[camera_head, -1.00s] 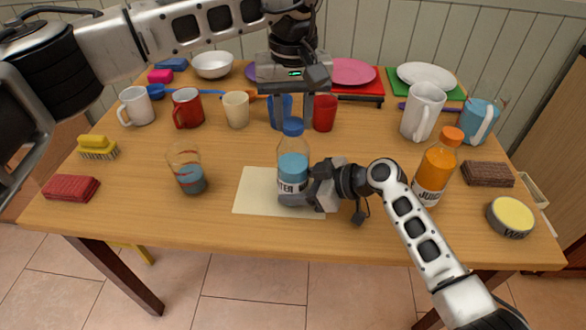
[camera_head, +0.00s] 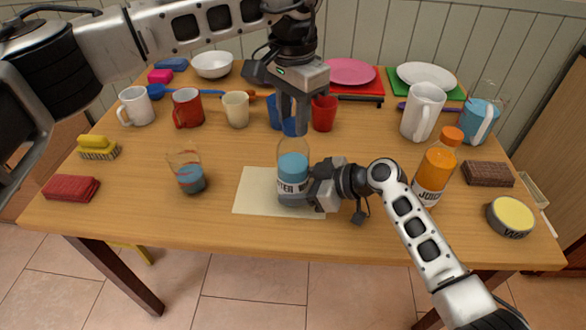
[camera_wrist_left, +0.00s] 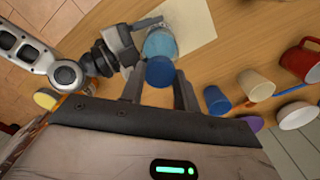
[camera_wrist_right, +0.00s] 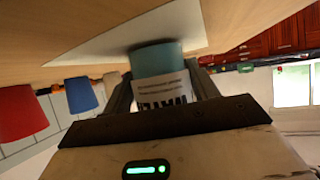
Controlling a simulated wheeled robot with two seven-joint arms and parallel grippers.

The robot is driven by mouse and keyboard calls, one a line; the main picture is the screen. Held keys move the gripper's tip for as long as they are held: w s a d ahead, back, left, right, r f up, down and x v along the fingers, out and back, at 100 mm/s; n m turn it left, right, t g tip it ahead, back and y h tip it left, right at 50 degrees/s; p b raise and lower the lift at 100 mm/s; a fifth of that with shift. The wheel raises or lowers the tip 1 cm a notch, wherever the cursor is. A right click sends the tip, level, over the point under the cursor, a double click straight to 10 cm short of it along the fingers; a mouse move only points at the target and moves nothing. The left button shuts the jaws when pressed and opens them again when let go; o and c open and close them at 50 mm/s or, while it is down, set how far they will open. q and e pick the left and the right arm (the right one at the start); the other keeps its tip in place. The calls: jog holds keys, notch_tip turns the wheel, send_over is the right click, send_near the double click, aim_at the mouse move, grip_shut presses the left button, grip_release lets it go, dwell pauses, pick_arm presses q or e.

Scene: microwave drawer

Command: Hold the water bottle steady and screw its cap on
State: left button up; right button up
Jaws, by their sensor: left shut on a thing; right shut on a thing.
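The water bottle (camera_head: 293,165) stands upright on a cream paper sheet (camera_head: 253,195), clear plastic with blue water and a label. My right gripper (camera_head: 318,187) is shut on its lower body from the right; the right wrist view shows the label between the fingers (camera_wrist_right: 162,95). The blue cap (camera_head: 289,127) is at the top of the bottle neck, partly hidden by a finger. My left gripper (camera_head: 293,124) points down from above and is shut on the cap. In the left wrist view the cap (camera_wrist_left: 160,72) lies between the fingers, over the bottle.
An orange juice bottle (camera_head: 435,170) stands to the right, near my right forearm. A glass with water (camera_head: 188,175) stands to the left. A blue cup (camera_head: 275,112) and a red cup (camera_head: 324,113) stand close behind the left gripper. The table between glass and paper is clear.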

pick_arm(q)
jog(key=o, duration=1)
jog(key=shift+d, duration=0.1)
